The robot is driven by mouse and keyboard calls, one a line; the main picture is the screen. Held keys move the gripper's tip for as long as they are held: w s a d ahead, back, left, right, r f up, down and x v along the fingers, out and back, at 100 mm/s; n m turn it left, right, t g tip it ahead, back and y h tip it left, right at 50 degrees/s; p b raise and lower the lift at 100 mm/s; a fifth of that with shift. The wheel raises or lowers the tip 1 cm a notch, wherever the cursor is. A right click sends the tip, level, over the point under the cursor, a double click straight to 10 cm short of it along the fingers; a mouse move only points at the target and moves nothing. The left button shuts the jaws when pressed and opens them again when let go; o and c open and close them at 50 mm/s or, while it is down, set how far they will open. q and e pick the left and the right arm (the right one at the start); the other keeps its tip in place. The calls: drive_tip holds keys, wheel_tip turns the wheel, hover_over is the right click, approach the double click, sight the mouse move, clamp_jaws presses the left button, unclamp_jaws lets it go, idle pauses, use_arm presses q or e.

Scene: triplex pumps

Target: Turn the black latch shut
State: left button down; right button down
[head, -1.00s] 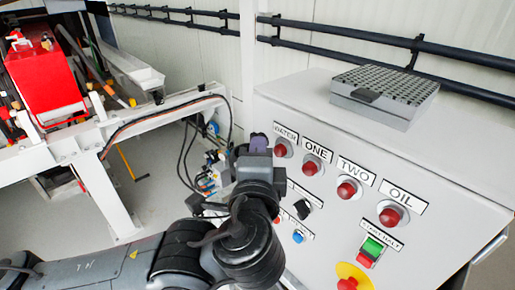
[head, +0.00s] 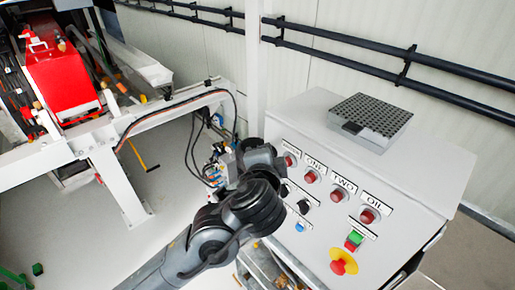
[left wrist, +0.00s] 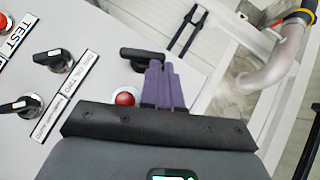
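The black latch (left wrist: 141,54) shows in the left wrist view as a dark bar handle on the light grey control cabinet (left wrist: 75,25), near its edge. Its bar lies roughly across the picture. My left gripper (left wrist: 157,72) has purple fingers close together with nothing seen between them. Their tips overlap the latch's right end in the picture; I cannot tell if they touch it. In the head view my left gripper (head: 262,155) is at the cabinet's left edge, its fingertips and the latch hidden behind the arm. My right gripper is not in view.
The cabinet front carries red lamps (head: 310,177), black knobs (head: 304,207) and a red stop button on yellow (head: 338,267). A perforated grey box (head: 370,118) sits on top. Left are a white frame (head: 115,190), hoses and a red machine (head: 62,85). A curved pipe (left wrist: 275,70) shows beyond the cabinet.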

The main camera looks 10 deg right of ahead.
use_arm(q)
drive_tip(key=shift+w+a+r+n+g+p, duration=0.15)
drive_tip(key=shift+w+a+p, duration=0.15)
drive_tip(key=shift+w+p, duration=0.2)
drive_tip(key=shift+w+a+n+g+p, duration=0.1)
drive_tip(key=shift+w+a+g+p, duration=0.15)
drive_tip(key=shift+w+p, duration=0.2)
drive_tip(key=shift+w+a+r+n+g+p, duration=0.15)
drive_tip(key=shift+w+a+p, duration=0.15)
drive_tip(key=shift+w+p, duration=0.15)
drive_tip(key=shift+w+a+f, duration=0.1)
drive_tip(key=shift+w+f, duration=0.05)
drive_tip(key=shift+w, duration=0.05)
drive_tip(key=shift+r, duration=0.2)
idle(1.0)
drive_tip(key=shift+r+p, duration=0.65)
